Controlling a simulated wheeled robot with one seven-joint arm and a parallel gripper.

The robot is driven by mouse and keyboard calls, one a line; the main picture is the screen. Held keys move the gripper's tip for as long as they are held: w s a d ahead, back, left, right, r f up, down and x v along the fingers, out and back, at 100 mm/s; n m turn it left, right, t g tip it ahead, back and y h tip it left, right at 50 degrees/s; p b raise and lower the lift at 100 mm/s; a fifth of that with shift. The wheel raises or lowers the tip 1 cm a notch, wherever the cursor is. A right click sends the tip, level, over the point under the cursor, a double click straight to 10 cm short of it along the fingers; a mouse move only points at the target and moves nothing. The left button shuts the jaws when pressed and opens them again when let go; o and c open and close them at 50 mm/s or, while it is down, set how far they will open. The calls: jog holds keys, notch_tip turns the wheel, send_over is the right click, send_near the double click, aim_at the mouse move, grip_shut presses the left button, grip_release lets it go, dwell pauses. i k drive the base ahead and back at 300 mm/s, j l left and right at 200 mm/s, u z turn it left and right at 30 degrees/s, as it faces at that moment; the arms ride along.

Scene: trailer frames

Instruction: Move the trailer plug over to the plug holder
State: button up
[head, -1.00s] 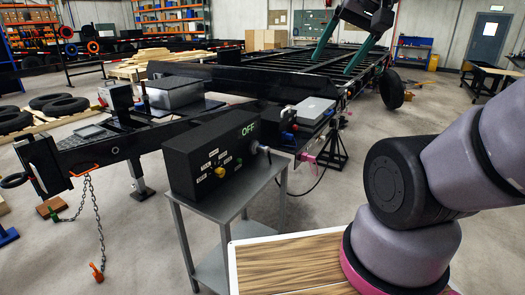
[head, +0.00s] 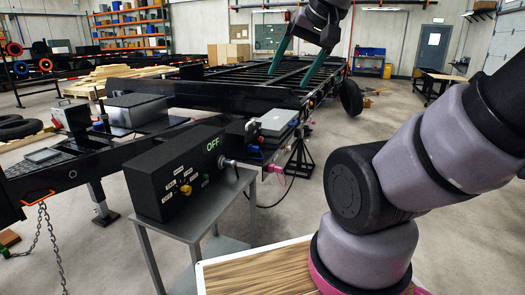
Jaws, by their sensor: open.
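My gripper (head: 288,79) hangs at the top centre with two green fingers spread apart and nothing between them. It appears in front of the trailer frame (head: 215,92). A silver plug-like connector (head: 228,162) sticks out of the right side of the black control box (head: 178,172), which reads OFF; I take it for the trailer plug. A black cable runs below the trailer's edge. A pink fitting (head: 274,169) sits at that edge, right of the connector; I cannot tell whether it is the plug holder. The gripper is apart from both.
The control box stands on a grey metal table (head: 203,222). A wood-topped surface (head: 260,272) lies in front, beside my arm. A jack stand (head: 300,158) is under the trailer, and a chain (head: 53,240) hangs at left. Open floor lies to the right.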

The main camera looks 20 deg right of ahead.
aim_at(224, 162)
jog(key=i+l+u, duration=0.1)
jog(key=u, duration=0.55)
jog(key=i+l+u, duration=0.25)
jog(key=l+u, duration=0.25)
jog(key=l, duration=0.2)
jog(key=l+u, duration=0.3)
jog(key=i+l, duration=0.1)
jog(key=l, duration=0.75)
jog(key=i+l+u, duration=0.15)
jog(key=l, duration=1.5)
jog(key=j+z, duration=0.1)
jog(key=j, duration=0.3)
jog(key=k+j+z, duration=0.1)
jog(key=j, duration=0.25)
jog(key=k+j+z, duration=0.1)
jog(key=j, duration=0.3)
jog(key=k+j+z, duration=0.1)
jog(key=j, duration=0.25)
jog(key=k+j+z, duration=0.1)
jog(key=j, duration=0.3)
jog(key=k+j+z, duration=0.1)
jog(key=k+j, duration=0.15)
jog(key=j, duration=0.1)
